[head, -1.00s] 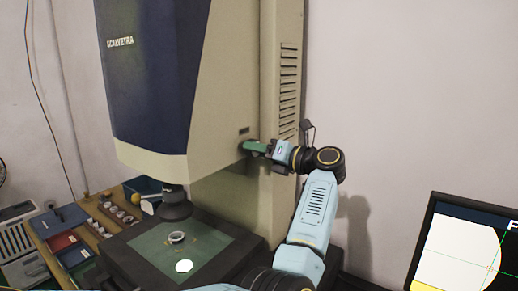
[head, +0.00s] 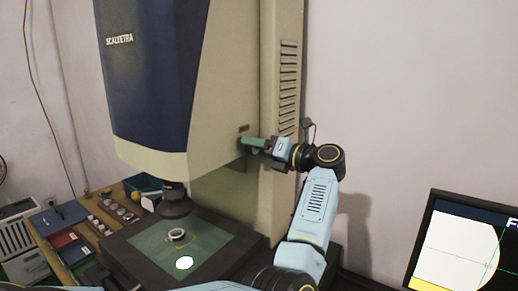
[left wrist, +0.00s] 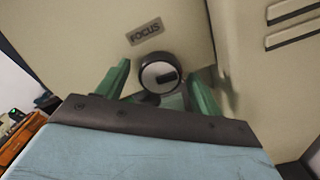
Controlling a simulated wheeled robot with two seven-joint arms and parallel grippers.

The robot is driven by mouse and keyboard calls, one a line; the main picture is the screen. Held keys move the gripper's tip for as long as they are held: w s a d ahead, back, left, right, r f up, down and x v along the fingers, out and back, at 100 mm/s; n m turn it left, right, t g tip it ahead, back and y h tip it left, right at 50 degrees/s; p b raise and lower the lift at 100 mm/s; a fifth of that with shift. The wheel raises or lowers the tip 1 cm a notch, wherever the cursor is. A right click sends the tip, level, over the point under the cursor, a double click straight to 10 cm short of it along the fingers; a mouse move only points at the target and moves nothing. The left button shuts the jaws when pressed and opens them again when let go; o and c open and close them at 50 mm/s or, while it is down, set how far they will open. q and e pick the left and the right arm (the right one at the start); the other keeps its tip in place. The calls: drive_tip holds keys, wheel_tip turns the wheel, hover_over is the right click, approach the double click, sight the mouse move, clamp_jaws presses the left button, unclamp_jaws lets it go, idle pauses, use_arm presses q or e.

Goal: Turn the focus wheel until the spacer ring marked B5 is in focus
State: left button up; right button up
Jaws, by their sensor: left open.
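The focus wheel (left wrist: 160,75) is a dark-rimmed round knob with a pale face and a black bar, below a FOCUS label (left wrist: 145,31). My left gripper (left wrist: 159,72) is open, with one green finger on each side of the wheel; I cannot tell whether they touch it. In the head view my left gripper (head: 250,142) is at the machine's lower side, and the wheel is hard to make out there. A small ring (head: 176,234) lies on the green stage (head: 215,240) under the lens; its marking is unreadable. My right gripper is not in view.
The dark lens (head: 175,203) hangs close above the stage. A monitor (head: 460,248) at the right shows a white shape with green crosslines. A wooden tray (head: 88,205) with several rings stands at the left, beside coloured boxes (head: 68,243).

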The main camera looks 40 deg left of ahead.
use_arm(q)
drive_tip(key=w+d+b, duration=0.1)
drive_tip(key=d+b, duration=0.1)
drive_tip(key=d, duration=1.1)
drive_tip(key=shift+w+d, duration=0.2)
idle(0.8)
